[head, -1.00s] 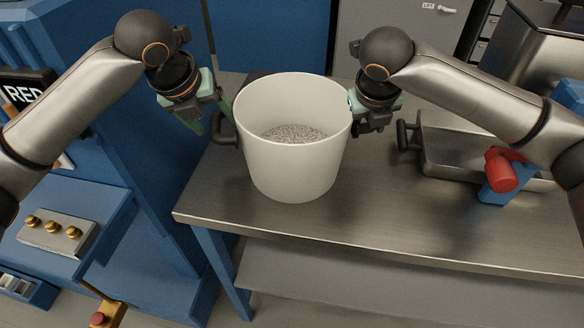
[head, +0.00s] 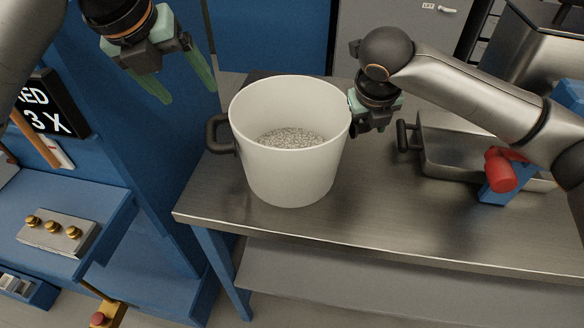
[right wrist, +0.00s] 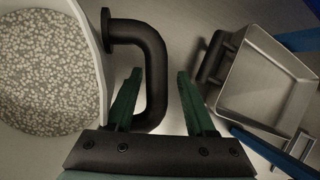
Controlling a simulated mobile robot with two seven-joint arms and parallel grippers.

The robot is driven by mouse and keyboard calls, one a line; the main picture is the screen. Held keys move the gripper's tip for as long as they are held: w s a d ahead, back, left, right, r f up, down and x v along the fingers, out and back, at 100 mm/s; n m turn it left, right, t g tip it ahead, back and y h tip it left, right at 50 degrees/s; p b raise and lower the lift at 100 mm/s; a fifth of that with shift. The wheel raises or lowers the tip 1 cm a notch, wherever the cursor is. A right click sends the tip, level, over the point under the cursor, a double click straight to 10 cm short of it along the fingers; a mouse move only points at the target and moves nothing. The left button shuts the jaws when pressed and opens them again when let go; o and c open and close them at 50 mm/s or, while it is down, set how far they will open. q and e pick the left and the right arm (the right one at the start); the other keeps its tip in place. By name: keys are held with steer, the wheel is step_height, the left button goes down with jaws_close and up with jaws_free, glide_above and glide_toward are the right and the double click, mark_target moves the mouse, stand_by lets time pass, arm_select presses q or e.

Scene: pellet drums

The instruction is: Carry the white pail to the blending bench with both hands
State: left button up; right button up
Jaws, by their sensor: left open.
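The white pail (head: 292,170) stands on the steel bench (head: 400,222), holding pale pellets (head: 290,138). Its dark left handle (head: 216,134) shows free in the head view. My left gripper (head: 188,94) is open and empty, above and left of that handle, apart from the pail. My right gripper (right wrist: 162,98) is at the pail's right side. In the right wrist view its two green fingers are spread, with the outer bar of the right handle (right wrist: 153,68) between them, nearer the left finger. In the head view that handle is hidden behind the right gripper.
A metal tray (head: 452,148) with a dark handle sits right of the pail, beside a red and blue tool (head: 500,172). A blue machine with a sign (head: 48,108) and brass knobs (head: 53,226) stands at left. The bench front is clear.

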steer(key=o, duration=0.4)
steer(key=shift+c, duration=0.2)
steer(key=v, duration=1.2)
steer(key=shift+a, duration=0.1)
